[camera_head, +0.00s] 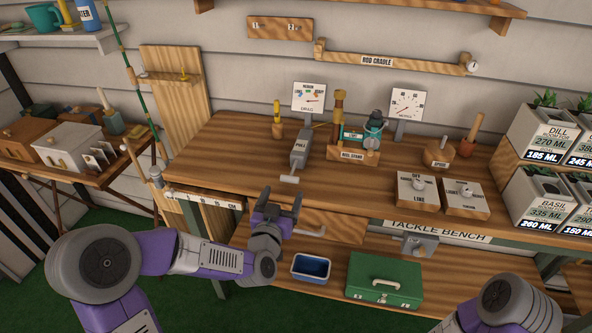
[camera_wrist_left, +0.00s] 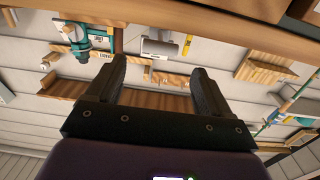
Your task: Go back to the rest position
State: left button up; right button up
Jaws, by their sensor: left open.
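My left gripper (camera_head: 277,206) is in front of the tackle bench's front edge, at about the height of the bench top (camera_head: 232,140). Its two dark fingers stand apart with nothing between them. In the left wrist view the open fingers (camera_wrist_left: 160,88) frame only the wall and shelf pieces behind. My purple and grey left arm comes in from the left, bent at the elbow. Part of my right arm shows at the lower right of the head view, but its gripper is out of frame.
The bench holds a pull scale (camera_head: 300,150), a reel stand (camera_head: 352,155), a line box (camera_head: 417,193) and a spool (camera_head: 438,155). Below are a blue tray (camera_head: 311,268) and a green tackle box (camera_head: 384,280). Planters (camera_head: 535,140) stand right. A side table (camera_head: 85,178) stands left.

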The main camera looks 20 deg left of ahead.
pick_arm(q)
jog(key=s+d+f+g+h+p, duration=0.2)
jog(key=s+d+f+g, duration=0.15)
jog(key=f, duration=0.55)
jog(key=s+d+f+g+h+p, duration=0.25)
jog(key=f+g, duration=0.25)
jog(key=f, duration=0.4)
jog(key=s+d+f+n+g+p, duration=0.1)
jog(key=s+f+g, duration=0.3)
jog(key=s, duration=0.6)
jog(key=s+d+f+n+g+p, duration=0.1)
jog(key=s+f+g+p, duration=0.2)
jog(key=s+f+g, duration=0.2)
jog(key=s+f, duration=0.3)
jog(key=s, duration=0.2)
jog(key=shift+s+d, duration=0.15)
jog(key=shift+d, duration=0.25)
